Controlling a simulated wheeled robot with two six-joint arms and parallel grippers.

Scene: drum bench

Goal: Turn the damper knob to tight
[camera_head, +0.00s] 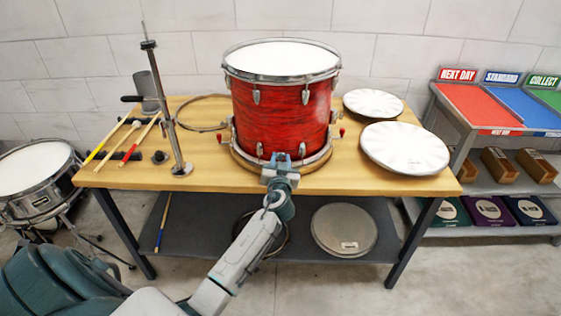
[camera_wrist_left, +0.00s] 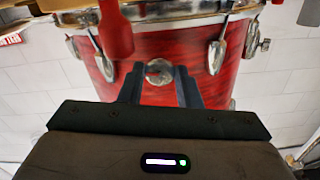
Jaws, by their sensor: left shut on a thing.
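A red drum (camera_head: 283,110) with a white head stands upright on the wooden bench. The damper knob (camera_wrist_left: 158,72), a small round metal piece on the red shell, shows between my left fingertips in the wrist view. My left gripper (camera_head: 281,160) reaches the drum's lower front and is shut on the knob. In the head view the gripper hides the knob. The knob's marking or setting cannot be made out. My right gripper is in neither view.
A metal stand (camera_head: 168,115) and several drumsticks (camera_head: 140,139) are at the left. A snare drum (camera_head: 35,180) stands on the floor. Bench space between stand and drum is mostly clear.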

